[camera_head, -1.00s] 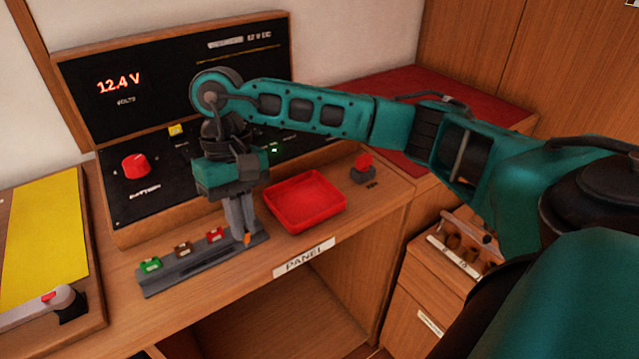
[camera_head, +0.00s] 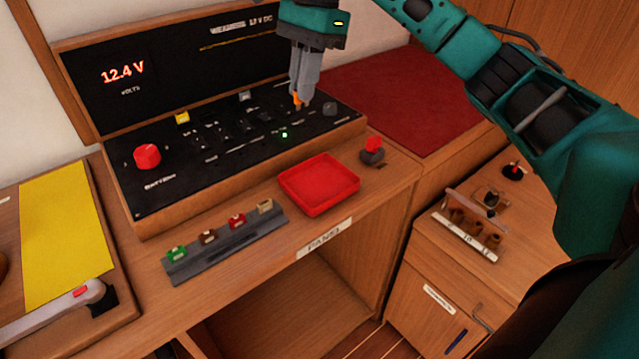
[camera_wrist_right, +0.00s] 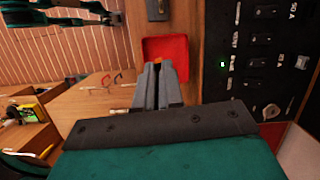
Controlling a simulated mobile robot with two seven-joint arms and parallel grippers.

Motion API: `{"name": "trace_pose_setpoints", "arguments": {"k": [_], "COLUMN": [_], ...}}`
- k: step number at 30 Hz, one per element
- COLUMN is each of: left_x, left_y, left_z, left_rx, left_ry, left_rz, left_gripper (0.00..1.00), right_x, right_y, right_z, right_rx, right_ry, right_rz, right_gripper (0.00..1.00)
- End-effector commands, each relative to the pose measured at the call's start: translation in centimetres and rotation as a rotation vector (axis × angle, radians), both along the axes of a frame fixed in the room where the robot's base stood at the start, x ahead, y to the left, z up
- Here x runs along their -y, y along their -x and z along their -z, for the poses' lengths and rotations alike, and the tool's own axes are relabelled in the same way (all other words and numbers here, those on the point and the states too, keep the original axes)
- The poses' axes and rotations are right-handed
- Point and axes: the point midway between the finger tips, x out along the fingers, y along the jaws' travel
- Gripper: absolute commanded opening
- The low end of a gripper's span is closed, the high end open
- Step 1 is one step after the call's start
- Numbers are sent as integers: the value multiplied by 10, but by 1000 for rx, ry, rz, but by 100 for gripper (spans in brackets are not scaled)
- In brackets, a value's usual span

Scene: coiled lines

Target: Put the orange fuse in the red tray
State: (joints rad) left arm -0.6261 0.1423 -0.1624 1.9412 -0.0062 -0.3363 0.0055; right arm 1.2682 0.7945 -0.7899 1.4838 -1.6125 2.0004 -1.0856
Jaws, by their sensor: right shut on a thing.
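The orange fuse (camera_head: 297,99) is between the fingertips of my right gripper (camera_head: 301,97), mostly hidden by the fingers. A bit of the orange fuse also shows at the fingertips in the right wrist view (camera_wrist_right: 157,61). My right gripper is shut on it and holds it up, over the back of the panel in the head view. The red tray (camera_head: 319,205) lies empty on the counter in front of the panel. In the right wrist view the red tray (camera_wrist_right: 181,50) shows beyond the fingertips. My left gripper is not in view.
A grey fuse rack (camera_head: 225,262) holds green, brown, red and tan fuses left of the tray. The black panel (camera_head: 160,205) has a red knob (camera_head: 147,156) and switches. A red-topped switch (camera_head: 373,149) stands right of the tray. A yellow sheet (camera_head: 62,240) lies far left.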

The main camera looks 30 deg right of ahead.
Motion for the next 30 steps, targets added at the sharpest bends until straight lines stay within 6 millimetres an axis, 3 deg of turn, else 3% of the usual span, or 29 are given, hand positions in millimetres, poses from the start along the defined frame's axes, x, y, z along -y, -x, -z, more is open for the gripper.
{"name": "trace_pose_setpoints", "arguments": {"k": [2,5,21,30], "left_x": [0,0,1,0], "left_y": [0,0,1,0], "left_z": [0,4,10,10], "left_rx": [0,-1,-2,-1], "left_ry": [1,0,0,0], "left_rz": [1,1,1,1], "left_gripper": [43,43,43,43], "right_x": [3,4,5,4], "right_y": [-1,-1,0,-1], "right_z": [-4,5,135,159], "right_rx": [-7,-14,-14,-12], "right_ry": [-4,-4,-4,-4], "right_rz": [53,79,79,79], "right_gripper": [0,0,0,0]}}
